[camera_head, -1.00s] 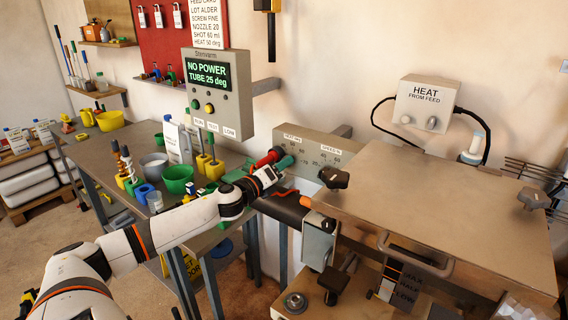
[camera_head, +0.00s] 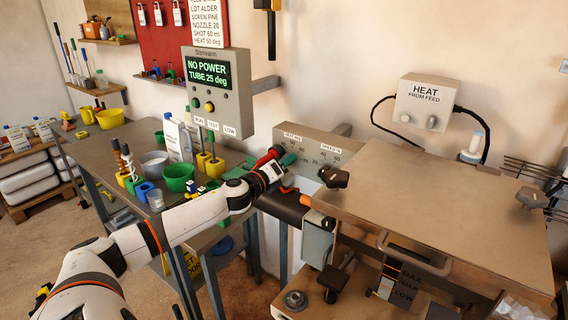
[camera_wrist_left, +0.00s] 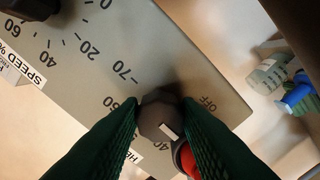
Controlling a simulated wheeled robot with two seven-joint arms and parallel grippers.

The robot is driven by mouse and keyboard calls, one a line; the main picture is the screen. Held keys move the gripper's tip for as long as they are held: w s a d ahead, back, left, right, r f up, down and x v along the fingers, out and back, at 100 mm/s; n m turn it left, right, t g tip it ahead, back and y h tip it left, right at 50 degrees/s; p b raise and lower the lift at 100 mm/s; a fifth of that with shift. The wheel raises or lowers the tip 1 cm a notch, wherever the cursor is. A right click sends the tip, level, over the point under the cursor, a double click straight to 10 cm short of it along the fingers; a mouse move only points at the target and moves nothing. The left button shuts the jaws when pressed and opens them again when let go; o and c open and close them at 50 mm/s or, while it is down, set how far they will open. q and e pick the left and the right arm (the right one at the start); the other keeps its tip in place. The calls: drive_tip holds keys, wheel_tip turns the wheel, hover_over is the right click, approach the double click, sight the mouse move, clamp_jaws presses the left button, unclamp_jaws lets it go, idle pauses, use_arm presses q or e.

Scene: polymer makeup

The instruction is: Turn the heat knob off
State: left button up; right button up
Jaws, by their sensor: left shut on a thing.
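The dial panel (camera_head: 290,138) stands behind the grey-brown bench, with a HEAT scale at left and a SPEED scale at right. My left gripper (camera_head: 284,162) is at its left part and hides the heat knob there. In the left wrist view the dark heat knob (camera_wrist_left: 158,112) sits between the two green fingers of my left gripper (camera_wrist_left: 160,108), which is shut on it. A pale mark shows on the knob's face, near its lower right. The OFF mark is just right of the knob on the panel (camera_wrist_left: 165,45). My right gripper is not in view.
A second dark knob (camera_wrist_left: 32,8) is at the SPEED scale. A red part (camera_wrist_left: 185,158) lies close to the right finger. The display (camera_head: 209,72) reads NO POWER, TUBE 25 deg. A large metal lid (camera_head: 440,205) fills the right. Pots and cups stand on the left bench.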

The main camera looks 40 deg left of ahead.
use_arm(q)
drive_tip(key=shift+n, duration=0.3)
drive_tip(key=n+p, duration=0.1)
drive_tip(key=n, duration=0.2)
drive_tip(key=shift+p, duration=0.3)
drive_tip(key=shift+n+p, duration=0.75)
drive_tip(key=shift+n, duration=1.35)
drive_tip(key=o, duration=1)
